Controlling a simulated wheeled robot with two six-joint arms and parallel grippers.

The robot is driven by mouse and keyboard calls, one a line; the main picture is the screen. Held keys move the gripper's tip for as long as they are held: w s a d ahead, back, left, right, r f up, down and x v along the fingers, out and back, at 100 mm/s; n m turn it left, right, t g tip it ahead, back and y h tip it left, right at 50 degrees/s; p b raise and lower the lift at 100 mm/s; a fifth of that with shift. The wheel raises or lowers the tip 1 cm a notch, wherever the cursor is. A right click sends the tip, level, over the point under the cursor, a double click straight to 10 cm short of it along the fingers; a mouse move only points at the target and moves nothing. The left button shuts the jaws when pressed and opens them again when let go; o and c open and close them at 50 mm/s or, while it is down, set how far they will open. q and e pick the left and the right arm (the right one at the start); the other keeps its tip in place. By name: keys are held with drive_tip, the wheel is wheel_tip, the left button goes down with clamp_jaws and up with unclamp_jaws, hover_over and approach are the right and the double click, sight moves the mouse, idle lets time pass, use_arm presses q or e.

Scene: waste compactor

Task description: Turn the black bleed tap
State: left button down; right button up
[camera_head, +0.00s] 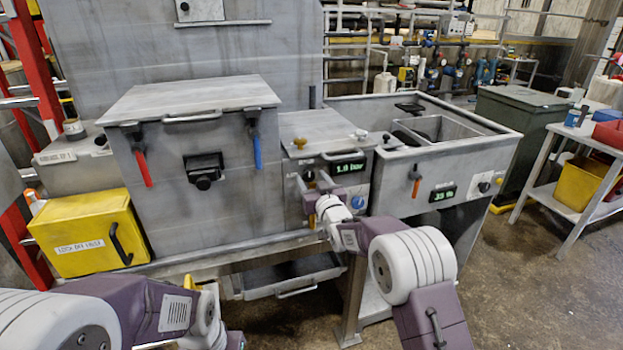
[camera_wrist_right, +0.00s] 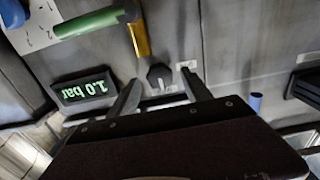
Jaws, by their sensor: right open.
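A small black tap (camera_wrist_right: 160,76) sits on the grey panel in the right wrist view, beside a small pale label. My right gripper (camera_wrist_right: 160,95) is open, its two fingers on either side of the tap in that picture. I cannot tell whether they touch it. In the head view my right gripper (camera_head: 318,184) is at the panel, left of the green 1.0 bar display (camera_head: 347,167), and largely hides the tap. The display also shows in the right wrist view (camera_wrist_right: 85,89). My left arm is low at the left; its jaws cannot be made out.
A yellow box (camera_head: 85,235) is at left, a drawer (camera_head: 290,277) below, a sink (camera_head: 450,150) at right.

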drive_tip(key=shift+w+a, duration=0.1)
clamp_jaws()
drive_tip(key=shift+f+n+b, duration=0.2)
drive_tip(key=shift+n+b, duration=1.15)
drive_tip(key=shift+n, duration=0.05)
drive_tip(key=n+b, duration=0.4)
drive_tip(key=n, duration=0.1)
drive_tip(key=shift+a, duration=0.1)
drive_tip(key=n+b, duration=0.3)
drive_tip(key=n, duration=0.1)
drive_tip(key=shift+f+n, duration=0.15)
drive_tip(key=shift+n, duration=0.25)
drive_tip(key=shift+n+b, duration=1.45)
drive_tip(key=shift+n, duration=0.55)
unclamp_jaws()
